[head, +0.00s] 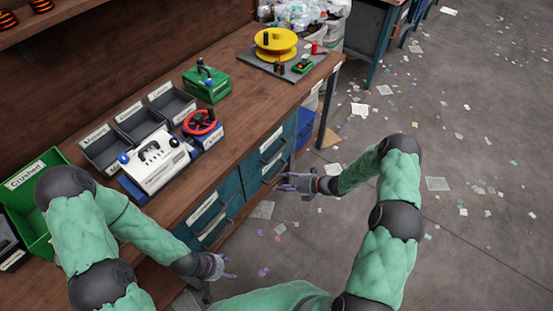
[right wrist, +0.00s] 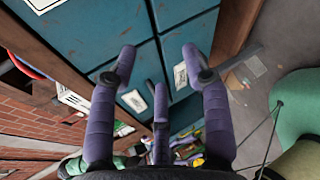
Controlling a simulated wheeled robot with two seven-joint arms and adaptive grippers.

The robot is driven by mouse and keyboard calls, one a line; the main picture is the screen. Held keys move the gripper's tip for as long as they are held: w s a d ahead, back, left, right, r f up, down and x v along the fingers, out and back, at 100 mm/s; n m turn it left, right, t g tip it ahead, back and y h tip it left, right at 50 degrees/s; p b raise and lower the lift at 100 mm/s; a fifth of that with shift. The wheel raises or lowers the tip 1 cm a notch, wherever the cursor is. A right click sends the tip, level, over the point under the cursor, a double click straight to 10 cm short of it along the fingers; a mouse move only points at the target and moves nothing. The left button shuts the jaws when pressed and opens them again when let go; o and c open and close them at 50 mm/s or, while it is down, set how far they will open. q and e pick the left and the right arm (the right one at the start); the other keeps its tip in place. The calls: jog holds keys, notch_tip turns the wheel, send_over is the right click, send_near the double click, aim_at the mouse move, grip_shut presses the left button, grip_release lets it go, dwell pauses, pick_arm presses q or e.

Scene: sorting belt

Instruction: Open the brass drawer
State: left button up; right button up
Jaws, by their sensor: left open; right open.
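Teal drawer fronts with white labels and dark bar handles sit under the workbench. In the head view there is a left pair, with an upper drawer (head: 205,208) and a lower drawer (head: 214,233), and a right pair, with an upper drawer (head: 271,141) and a lower drawer (head: 273,165). The labels are too small to read, so I cannot tell which is brass. My right gripper (head: 282,182) is open and empty in front of the right pair. In the right wrist view its spread fingers (right wrist: 158,55) face teal fronts. My left gripper (head: 230,266) is open and empty, below and in front of the left pair.
The wooden bench top (head: 235,125) holds a white device (head: 155,165), grey bins (head: 138,122), a green bin (head: 40,225) labelled Crushed, a green box (head: 206,84) and a yellow reel (head: 276,45). The floor (head: 450,200) to the right is open, with scattered paper scraps.

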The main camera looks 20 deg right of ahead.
aim_at(278, 153)
jog(key=w+d+r+m+t+h+b, duration=0.1)
jog(key=w+d+r+m+t, duration=0.1)
jog(key=w+d+m+t, duration=0.4)
jog(key=shift+g, duration=0.6)
jog(key=b+x, duration=0.1)
jog(key=x, duration=0.2)
jog(key=w+d+b+x, duration=0.1)
jog(key=x, duration=0.3)
jog(key=b+x, duration=0.2)
jog(key=x, duration=0.1)
jog(key=shift+w+d+r, duration=0.1)
jog(key=shift+w+r, duration=0.05)
jog(key=shift+w, duration=0.2)
grip_shut()
